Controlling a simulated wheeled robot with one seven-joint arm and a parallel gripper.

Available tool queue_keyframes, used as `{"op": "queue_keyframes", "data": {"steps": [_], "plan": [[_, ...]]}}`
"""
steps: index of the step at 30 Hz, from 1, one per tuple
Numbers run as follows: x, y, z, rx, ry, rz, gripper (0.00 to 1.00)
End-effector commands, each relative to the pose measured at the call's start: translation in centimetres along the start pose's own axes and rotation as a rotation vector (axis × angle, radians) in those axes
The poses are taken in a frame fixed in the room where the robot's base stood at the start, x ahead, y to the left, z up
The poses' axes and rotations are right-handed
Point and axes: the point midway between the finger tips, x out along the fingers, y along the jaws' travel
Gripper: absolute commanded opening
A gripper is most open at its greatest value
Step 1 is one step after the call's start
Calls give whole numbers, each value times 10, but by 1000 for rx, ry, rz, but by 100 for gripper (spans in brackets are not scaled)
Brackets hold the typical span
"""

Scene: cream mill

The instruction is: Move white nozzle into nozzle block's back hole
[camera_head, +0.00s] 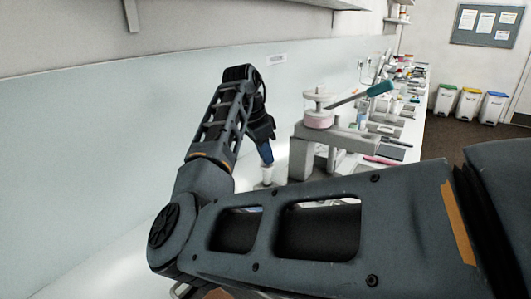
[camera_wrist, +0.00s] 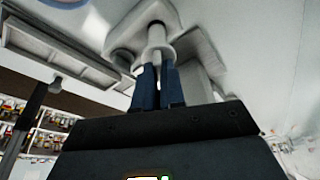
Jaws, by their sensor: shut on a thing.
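My gripper (camera_head: 266,158) points down above the white bench, left of the grey hand press. Its blue fingers show in the wrist view (camera_wrist: 158,85), shut on the white nozzle (camera_wrist: 156,42). The nozzle has a round stem and a wider flange just past the fingertips. In the head view the nozzle (camera_head: 268,175) shows as a small white piece below the fingers. The nozzle block and its back hole cannot be made out; my forearm covers much of the near bench. A pale grey form lies behind the nozzle in the wrist view; I cannot tell what it is.
The grey press (camera_head: 335,140), with a pale pink round part (camera_head: 318,119) and a teal-handled lever (camera_head: 378,89), stands close right of my gripper. Several small items crowd the bench farther back. The wall (camera_head: 90,130) runs along the left.

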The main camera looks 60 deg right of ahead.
Motion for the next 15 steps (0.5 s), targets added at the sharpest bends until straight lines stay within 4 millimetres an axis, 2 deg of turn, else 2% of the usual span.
{"op": "queue_keyframes", "data": {"steps": [15], "plan": [[6,0,2,1,0,1,0]]}}
